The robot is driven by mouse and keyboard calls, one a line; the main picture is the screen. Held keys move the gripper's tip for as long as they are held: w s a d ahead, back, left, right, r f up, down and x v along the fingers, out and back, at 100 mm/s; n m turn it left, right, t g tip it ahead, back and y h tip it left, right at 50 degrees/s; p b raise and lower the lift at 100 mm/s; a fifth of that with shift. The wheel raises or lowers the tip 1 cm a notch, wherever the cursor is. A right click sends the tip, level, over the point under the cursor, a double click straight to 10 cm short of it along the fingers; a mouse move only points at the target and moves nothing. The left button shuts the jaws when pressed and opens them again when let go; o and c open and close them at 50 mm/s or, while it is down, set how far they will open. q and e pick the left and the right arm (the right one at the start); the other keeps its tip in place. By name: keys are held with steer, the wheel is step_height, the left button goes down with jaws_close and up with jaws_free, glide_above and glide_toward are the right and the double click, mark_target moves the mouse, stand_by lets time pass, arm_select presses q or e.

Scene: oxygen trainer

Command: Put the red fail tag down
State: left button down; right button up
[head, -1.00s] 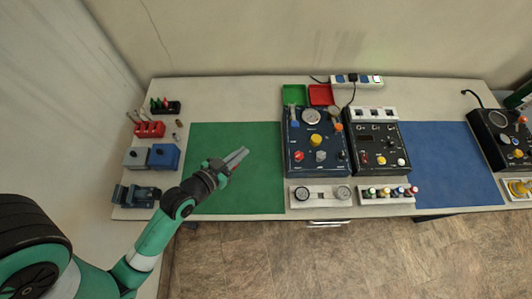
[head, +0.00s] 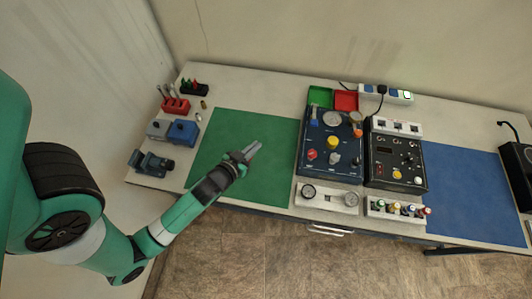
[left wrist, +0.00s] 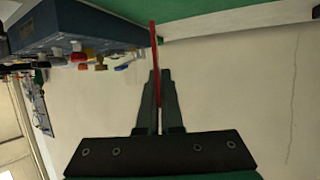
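My left gripper (head: 252,152) is above the green mat (head: 226,181) in the head view. In the left wrist view its two fingers (left wrist: 159,82) are close together on a thin red strip, which appears to be the red fail tag (left wrist: 154,48) seen edge-on. The tag sticks out past the fingertips. I cannot make out the tag in the head view. The green mat also shows in the left wrist view (left wrist: 250,18). My right gripper is not in view.
The blue trainer panel (head: 312,165) stands right of the mat, with green (head: 320,95) and red (head: 345,100) trays behind it. A blue box (head: 183,132) and a dark vise (head: 153,164) stand left. The mat looks clear. A blue mat (head: 465,185) lies right.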

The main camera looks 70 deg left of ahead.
arm_select(q)
steer(key=w+f+b, duration=0.1)
steer(key=w+f, duration=0.1)
steer(key=w+a+f+b, duration=0.1)
steer(key=w+f, duration=0.1)
steer(key=f, duration=0.1)
steer(key=shift+w+f, duration=0.2)
steer(key=shift+w, duration=0.05)
steer(key=shift+w+a+f, duration=0.15)
steer(key=shift+w+f, duration=0.05)
steer(key=shift+w, duration=0.1)
steer(key=f, duration=0.1)
steer(key=f+b, duration=0.2)
steer(key=shift+w+f, duration=0.25)
steer(key=shift+f, duration=0.15)
steer(key=shift+r, duration=0.1)
steer(key=shift+f+b, duration=0.2)
steer(key=shift+b, duration=0.15)
steer(key=c, duration=1.1)
jaws_free()
